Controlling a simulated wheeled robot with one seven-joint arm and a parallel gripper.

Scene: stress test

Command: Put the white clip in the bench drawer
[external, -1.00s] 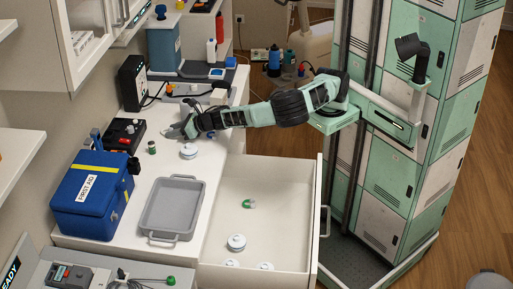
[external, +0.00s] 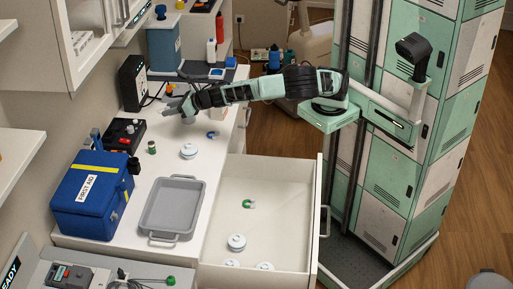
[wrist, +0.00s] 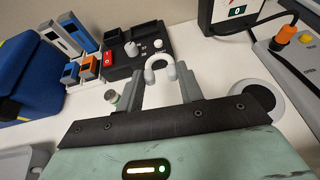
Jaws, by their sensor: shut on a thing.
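The white clip (wrist: 158,64) is a small U-shaped piece, seen in the wrist view between my fingertips. My gripper (wrist: 162,76) is shut on it and holds it by its legs, the curve pointing away from me. In the external view my gripper (external: 176,108) is above the far part of the white bench (external: 166,163); the clip is too small to make out there. The bench drawer (external: 272,195) is pulled open at the right front. Inside it lie a green clip (external: 249,204) and several white discs (external: 236,242).
A blue clip (external: 212,135), a white disc (external: 188,151) and a small jar (external: 152,147) stand on the bench. A grey tray (external: 152,235), a blue first aid box (external: 92,194) and a black control box (external: 124,133) line the left. The drawer's far floor is clear.

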